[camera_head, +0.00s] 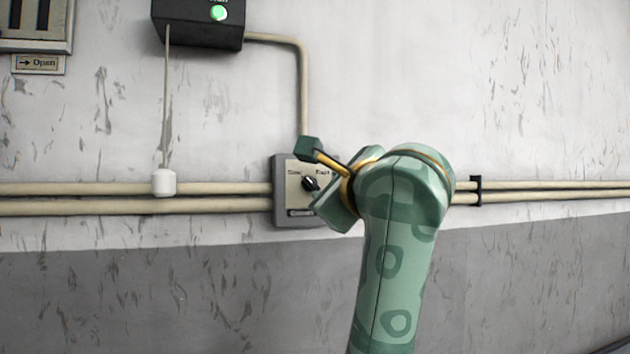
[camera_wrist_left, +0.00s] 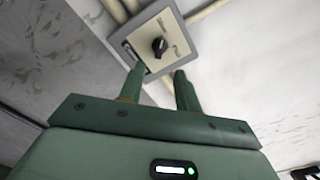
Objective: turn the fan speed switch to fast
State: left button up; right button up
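The fan speed switch is a black rotary knob (camera_head: 310,184) on a pale plate in a grey wall box (camera_head: 282,212). The plate reads "Slow" at left and "Fast" at right. The knob's pointer seems to lean to the upper left, towards "Slow", but it is small. My left gripper (camera_head: 326,178) is in front of the box's right side and hides part of it. In the left wrist view, my left gripper (camera_wrist_left: 158,80) is open and empty, its two fingers apart and pointing towards the plate. The knob (camera_wrist_left: 159,46) shows beyond the fingertips, apparently untouched. My right gripper is not seen.
Two beige pipes (camera_head: 90,198) run along the wall on both sides of the box. A dark box with a green light (camera_head: 218,13) is above, with a cord ending in a white pull (camera_head: 164,182) at left.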

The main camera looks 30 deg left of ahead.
aim_at(314, 185)
pick_arm(q)
jog(key=p+x, duration=0.1)
jog(key=x, duration=0.8)
jog(key=shift+a, duration=0.1)
jog(key=c, duration=0.7)
